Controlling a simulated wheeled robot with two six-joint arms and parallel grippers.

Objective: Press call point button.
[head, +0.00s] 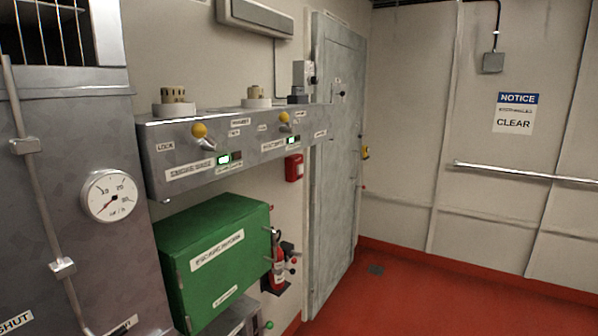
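A small red call point box (293,167) is fixed to the wall, below the right end of the grey control panel and left of the grey door. It has a pale mark on its front, too small to read; I cannot make out its button clearly. Neither of my grippers is in the head view.
A grey panel (237,150) with yellow knobs juts from the wall. Below it are a green box (215,256) and a fire extinguisher (279,268). A gauge cabinet (75,190) stands at left, a grey door (336,150) further back. The red floor (420,300) is clear at right.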

